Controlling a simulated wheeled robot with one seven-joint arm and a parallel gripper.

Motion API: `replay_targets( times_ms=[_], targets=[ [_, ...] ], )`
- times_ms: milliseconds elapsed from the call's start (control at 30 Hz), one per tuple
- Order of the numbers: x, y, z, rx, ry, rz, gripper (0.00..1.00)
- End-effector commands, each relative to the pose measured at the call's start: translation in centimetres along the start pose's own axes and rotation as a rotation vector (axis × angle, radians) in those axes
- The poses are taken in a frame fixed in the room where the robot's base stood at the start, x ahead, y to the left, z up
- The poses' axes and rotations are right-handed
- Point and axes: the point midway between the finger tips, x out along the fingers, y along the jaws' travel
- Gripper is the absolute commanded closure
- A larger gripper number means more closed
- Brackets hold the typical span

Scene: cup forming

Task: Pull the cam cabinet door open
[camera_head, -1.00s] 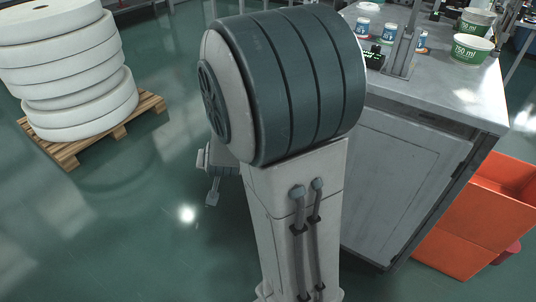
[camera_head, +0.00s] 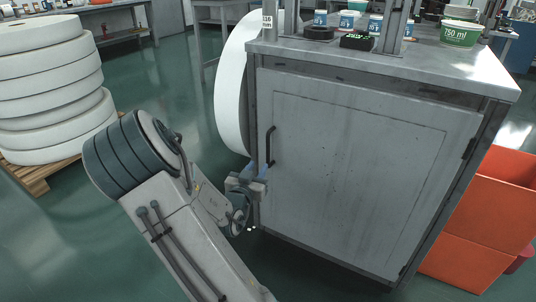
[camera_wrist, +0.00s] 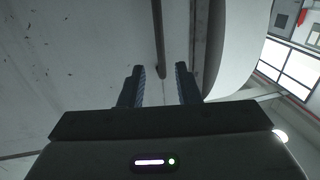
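The grey cabinet door (camera_head: 365,170) faces me in the head view and sits flush in its frame, closed. Its dark vertical handle (camera_head: 270,146) is near the door's left edge, with hinges at the right. My gripper (camera_head: 258,170) is in front of the handle's lower part. In the wrist view my gripper (camera_wrist: 163,84) is open, its two fingers apart. The handle (camera_wrist: 159,45) shows there as a dark bar whose near end lies in line with the gap between the fingertips. I cannot tell whether the fingers touch it.
The cabinet top (camera_head: 400,65) carries cups and small devices. A large white roll (camera_head: 232,85) stands close behind the cabinet's left side. Orange bins (camera_head: 475,230) stand at the right. Stacked white rolls (camera_head: 50,90) on a pallet (camera_head: 38,180) are at the left. Floor in front is clear.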

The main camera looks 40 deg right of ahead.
Motion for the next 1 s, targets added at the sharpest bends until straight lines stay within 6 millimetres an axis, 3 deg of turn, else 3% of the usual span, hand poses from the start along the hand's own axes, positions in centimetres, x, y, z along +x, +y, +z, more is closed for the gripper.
replay_targets(
  times_ms=[300,500,700,967,1000],
  targets=[
    [6.9,0.1,0.3,0.001,0.001,0.003,0.7],
    [9.9,0.1,0.2,0.0,-0.001,0.001,0.7],
    [11.0,0.0,0.1,0.0,-0.002,0.0,0.7],
    [11.1,0.0,0.1,0.0,-0.002,0.0,0.7],
    [11.1,0.0,0.1,0.0,-0.002,0.0,0.81]
  ],
)
